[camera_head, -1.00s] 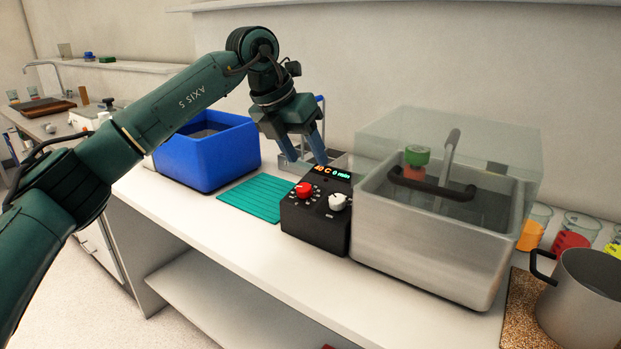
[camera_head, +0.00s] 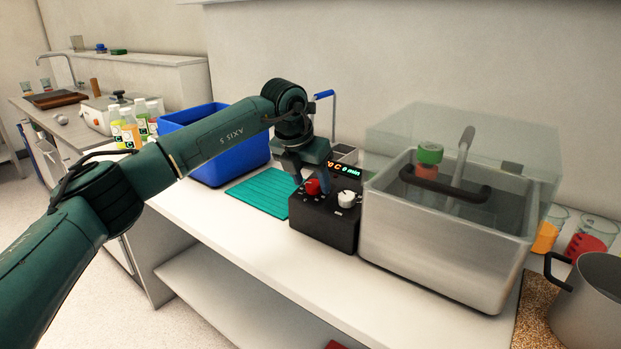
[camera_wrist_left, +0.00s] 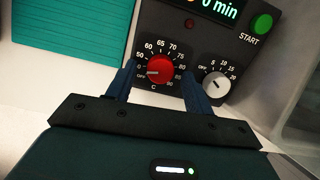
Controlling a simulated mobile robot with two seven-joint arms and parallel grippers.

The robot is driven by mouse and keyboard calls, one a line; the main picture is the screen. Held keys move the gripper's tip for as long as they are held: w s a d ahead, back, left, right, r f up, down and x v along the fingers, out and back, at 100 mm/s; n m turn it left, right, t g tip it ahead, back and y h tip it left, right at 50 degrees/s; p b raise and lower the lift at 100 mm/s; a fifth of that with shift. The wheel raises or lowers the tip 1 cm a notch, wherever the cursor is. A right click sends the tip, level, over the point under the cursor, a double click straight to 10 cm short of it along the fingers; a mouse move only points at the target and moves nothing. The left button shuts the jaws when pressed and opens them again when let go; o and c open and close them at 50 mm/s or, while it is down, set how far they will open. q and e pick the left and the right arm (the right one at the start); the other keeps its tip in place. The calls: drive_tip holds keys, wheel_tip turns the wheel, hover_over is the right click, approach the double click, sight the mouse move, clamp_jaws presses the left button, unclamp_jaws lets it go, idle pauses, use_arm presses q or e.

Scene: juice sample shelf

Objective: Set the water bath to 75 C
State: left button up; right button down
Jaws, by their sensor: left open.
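The water bath (camera_head: 440,245) is a steel tub with a clear lid, right of its black control box (camera_head: 322,222). The box has a red temperature knob (camera_head: 312,187), a white timer knob (camera_head: 347,199) and a lit display (camera_head: 345,170) ending in "C 0 min"; its first digit is covered. In the left wrist view, the red knob (camera_wrist_left: 160,68) has its white mark pointing left, toward the low end of the scale. My left gripper (camera_wrist_left: 160,78) is open, its fingers on either side of the red knob; contact cannot be told. My right gripper is out of view.
A green START button (camera_wrist_left: 262,23) sits on the panel. A teal mat (camera_head: 262,192) and blue bin (camera_head: 215,170) stand left of the box. A bottle with a green cap (camera_head: 430,153) is inside the bath. A steel pot (camera_head: 590,300) is at right.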

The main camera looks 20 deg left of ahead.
use_arm(q)
drive_tip(key=shift+f, duration=0.2)
drive_tip(key=c, duration=1)
drive_tip(key=shift+o, duration=0.2)
drive_tip(key=shift+w, duration=0.1)
